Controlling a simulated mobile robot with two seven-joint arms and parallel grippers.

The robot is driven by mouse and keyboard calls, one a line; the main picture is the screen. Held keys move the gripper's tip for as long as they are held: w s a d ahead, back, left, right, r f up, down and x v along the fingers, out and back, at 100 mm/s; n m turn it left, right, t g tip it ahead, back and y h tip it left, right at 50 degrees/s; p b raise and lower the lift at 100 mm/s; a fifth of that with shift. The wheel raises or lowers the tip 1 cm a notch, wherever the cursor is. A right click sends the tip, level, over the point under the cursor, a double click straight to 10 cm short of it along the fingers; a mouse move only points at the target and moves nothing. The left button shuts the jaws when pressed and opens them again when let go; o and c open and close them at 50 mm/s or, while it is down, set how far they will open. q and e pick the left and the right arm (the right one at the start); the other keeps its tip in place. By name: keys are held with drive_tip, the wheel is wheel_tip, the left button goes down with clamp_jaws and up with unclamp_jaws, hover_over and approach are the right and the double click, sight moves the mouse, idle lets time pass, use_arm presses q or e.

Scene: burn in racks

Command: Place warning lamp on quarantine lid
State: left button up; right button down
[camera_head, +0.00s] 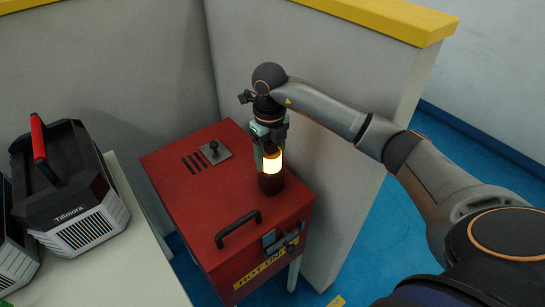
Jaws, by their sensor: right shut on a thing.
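The warning lamp (272,163) has a glowing yellow-white band and a dark brown base. It is upright at the right part of the red quarantine lid (190,180). Its base appears to meet the lid, though I cannot tell for sure whether it touches. My right gripper (268,140) points down from above and is shut on the lamp's upper part. The fingers partly hide the lamp's top. The lid has a black handle (238,229) at the front, a knob on a grey plate (214,151) and dark slots. My left gripper is not in view.
The red box's front carries a yellow "HOT UNIT" label (266,270) and a metal latch (283,241). Grey walls with yellow top edges stand behind and right of it. At left, a black and silver Tillmora unit (70,190) with a red handle stands on a pale table (110,270).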

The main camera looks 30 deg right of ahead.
drive_tip(key=shift+f, duration=0.1)
drive_tip(key=shift+c, duration=0.5)
unclamp_jaws()
wheel_tip(320, 180, up, 8)
drive_tip(key=shift+f, duration=0.1)
drive_tip(key=shift+s, duration=0.15)
idle(0.4)
